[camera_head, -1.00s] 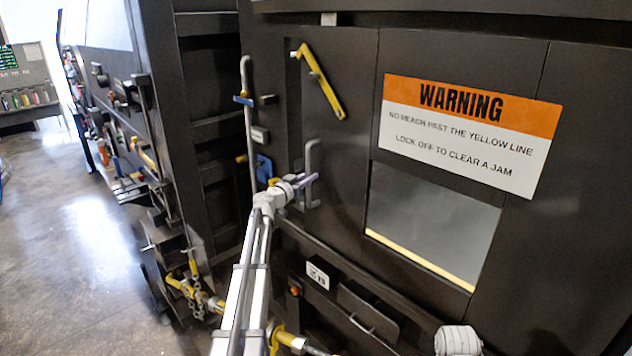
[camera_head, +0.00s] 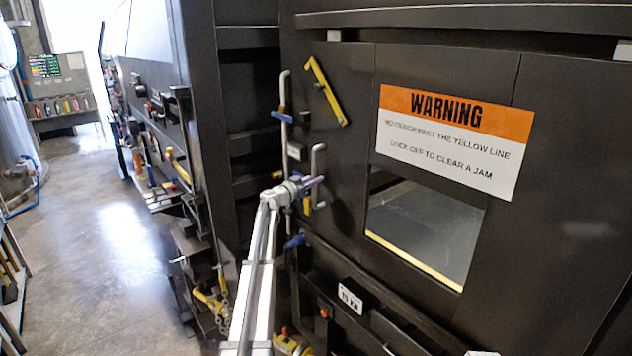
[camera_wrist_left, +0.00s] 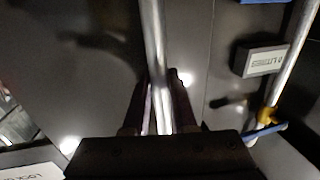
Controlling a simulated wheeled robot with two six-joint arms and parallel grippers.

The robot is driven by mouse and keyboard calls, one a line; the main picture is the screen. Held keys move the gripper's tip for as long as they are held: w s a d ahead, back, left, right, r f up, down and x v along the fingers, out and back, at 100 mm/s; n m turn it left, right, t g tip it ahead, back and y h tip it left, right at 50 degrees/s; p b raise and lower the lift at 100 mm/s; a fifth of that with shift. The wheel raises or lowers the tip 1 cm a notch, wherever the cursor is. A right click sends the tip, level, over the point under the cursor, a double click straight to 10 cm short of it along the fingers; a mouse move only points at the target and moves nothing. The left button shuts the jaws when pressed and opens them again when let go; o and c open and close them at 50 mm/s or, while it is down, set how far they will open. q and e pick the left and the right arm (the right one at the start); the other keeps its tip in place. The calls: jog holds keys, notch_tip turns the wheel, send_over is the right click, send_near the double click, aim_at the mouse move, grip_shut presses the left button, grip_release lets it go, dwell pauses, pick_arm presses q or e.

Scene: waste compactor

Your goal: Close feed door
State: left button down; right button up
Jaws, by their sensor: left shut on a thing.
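The feed door (camera_head: 350,110) is a large dark panel with an orange and white warning sign (camera_head: 455,140), a window with a yellow line along its lower edge, and a yellow lever (camera_head: 327,92). A grey vertical bar handle (camera_head: 318,160) stands at its left side. My left gripper (camera_head: 312,182) is shut on the lower part of this handle. In the left wrist view the bar (camera_wrist_left: 154,50) runs between the fingers (camera_wrist_left: 160,105). I cannot tell whether the door's left edge touches the frame. My right gripper is out of view.
A grey rod with blue grips (camera_head: 284,130) stands just left of the handle. A dark ribbed frame (camera_head: 248,100) is further left. Open floor (camera_head: 110,230) lies at the left.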

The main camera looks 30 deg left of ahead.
pick_arm(q)
jog(key=shift+a, duration=0.25)
jog(key=c, duration=0.7)
grip_release()
jog(key=shift+w+a, duration=0.1)
jog(key=shift+c, duration=0.2)
jog(key=s+a, duration=0.1)
jog(key=s, duration=0.6)
jog(key=shift+s, duration=0.4)
